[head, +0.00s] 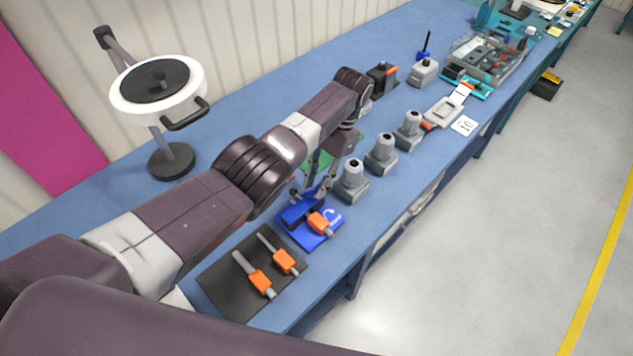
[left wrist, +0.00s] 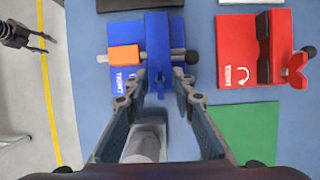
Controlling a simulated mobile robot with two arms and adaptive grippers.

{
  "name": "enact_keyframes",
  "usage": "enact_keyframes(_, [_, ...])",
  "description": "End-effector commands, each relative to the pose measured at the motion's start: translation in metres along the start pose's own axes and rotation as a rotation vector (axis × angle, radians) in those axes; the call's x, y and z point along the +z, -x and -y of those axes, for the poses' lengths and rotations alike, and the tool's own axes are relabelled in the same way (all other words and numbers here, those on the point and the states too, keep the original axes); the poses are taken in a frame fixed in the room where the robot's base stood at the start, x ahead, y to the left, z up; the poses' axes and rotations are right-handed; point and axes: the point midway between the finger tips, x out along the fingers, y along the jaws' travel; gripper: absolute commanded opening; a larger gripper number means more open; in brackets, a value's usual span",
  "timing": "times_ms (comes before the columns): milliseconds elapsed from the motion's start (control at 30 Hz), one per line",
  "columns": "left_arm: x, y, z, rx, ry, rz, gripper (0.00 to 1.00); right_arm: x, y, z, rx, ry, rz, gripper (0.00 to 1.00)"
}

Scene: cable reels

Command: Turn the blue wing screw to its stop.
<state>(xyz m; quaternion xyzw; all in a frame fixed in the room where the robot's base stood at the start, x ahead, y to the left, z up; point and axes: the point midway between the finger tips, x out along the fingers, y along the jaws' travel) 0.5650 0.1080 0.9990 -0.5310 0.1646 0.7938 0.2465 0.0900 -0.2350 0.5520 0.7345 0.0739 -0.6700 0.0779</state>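The blue wing screw (left wrist: 159,88) shows between my left fingertips in the left wrist view, at the near edge of its blue block on a blue plate (left wrist: 122,85). The plate is marked TIGHT, with a white arrow. My left gripper (left wrist: 153,93) is open, one finger on each side of the screw, and I see gaps between them. In the head view my left gripper (head: 318,185) is over the blue plate (head: 322,238), and the arm hides part of the fixture. My right gripper (left wrist: 38,38) seems to show small at the left wrist view's upper left.
A red fixture (left wrist: 246,55) with a red wing screw stands beside the blue one. A dark mat (head: 220,285) with orange-handled tools lies nearer. Several grey knob units (head: 352,180) line the table edge. A reel on a stand (head: 172,160) stands behind.

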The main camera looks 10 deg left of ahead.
Motion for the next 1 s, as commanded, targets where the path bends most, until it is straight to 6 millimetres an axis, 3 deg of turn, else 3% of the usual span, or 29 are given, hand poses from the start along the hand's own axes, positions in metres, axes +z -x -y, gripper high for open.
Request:
enact_keyframes(267, [0.000,0.005,0.000,0.000,0.001,0.000,0.23,0.001,0.000,-0.004,0.004,0.002,0.000,0.42])
enact_keyframes(567, [-0.001,0.056,0.000,-0.001,0.001,-0.001,0.23,0.000,0.000,-0.001,0.001,0.001,0.000,0.42])
enact_keyframes(1000, [0.000,0.075,0.000,0.000,0.000,0.001,0.23,0.000,0.000,0.000,0.000,0.000,0.000,0.42])
